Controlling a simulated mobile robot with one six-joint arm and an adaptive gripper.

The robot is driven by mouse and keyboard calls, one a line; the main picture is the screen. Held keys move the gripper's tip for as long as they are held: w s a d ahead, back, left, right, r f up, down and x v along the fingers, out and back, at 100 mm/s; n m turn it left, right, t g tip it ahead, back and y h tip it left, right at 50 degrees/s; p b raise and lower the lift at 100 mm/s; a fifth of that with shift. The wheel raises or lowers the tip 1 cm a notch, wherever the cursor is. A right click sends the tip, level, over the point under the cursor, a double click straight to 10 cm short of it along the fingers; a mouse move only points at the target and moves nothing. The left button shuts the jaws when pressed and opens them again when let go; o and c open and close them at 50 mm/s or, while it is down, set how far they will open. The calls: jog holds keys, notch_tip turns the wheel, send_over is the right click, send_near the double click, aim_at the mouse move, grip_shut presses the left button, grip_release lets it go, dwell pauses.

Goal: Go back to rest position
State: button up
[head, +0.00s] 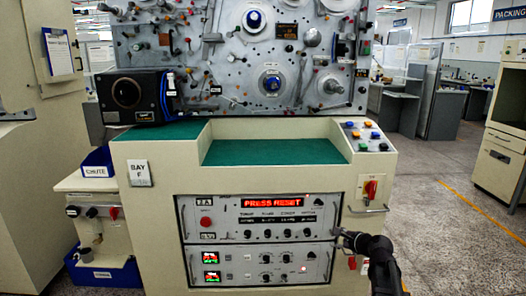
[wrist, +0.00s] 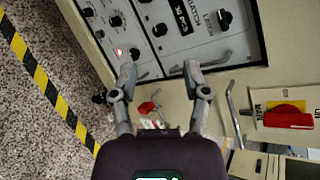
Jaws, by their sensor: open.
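My gripper (head: 347,236) is at the lower right of the winding machine, in front of the right edge of its control panel (head: 262,216). In the wrist view my gripper (wrist: 160,77) has its two fingers spread apart, with nothing between them. The panel (wrist: 150,28) lies beyond the fingertips. The panel's red display (head: 272,203) reads "PRESS RESET". Whether a fingertip touches the panel or its handle cannot be told.
A red rotary switch (head: 371,188) with a handle below it is just above my arm. Coloured buttons (head: 364,131) sit on the top right. A blue bin (head: 103,272) stands at lower left. Open floor (head: 450,215) lies to the right. Yellow-black tape (wrist: 45,85) marks the floor.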

jog(key=s+a+f+n+g+h, duration=0.2)
jog(key=s+a+f+n+g, duration=0.6)
jog(key=s+n, duration=0.45)
jog(key=s+a+f+n+g+h, duration=0.1)
jog(key=s+n+g+h, duration=0.1)
jog(key=s+n, duration=0.3)
jog(key=s+f+n+g+h, duration=0.2)
jog(key=s+h, duration=0.1)
jog(key=s, duration=0.3)
notch_tip(320, 180, up, 29)
jog(key=p, duration=2.8)
jog(key=shift+f+t+y+p, duration=0.15)
jog(key=shift+t+y+p, duration=0.15)
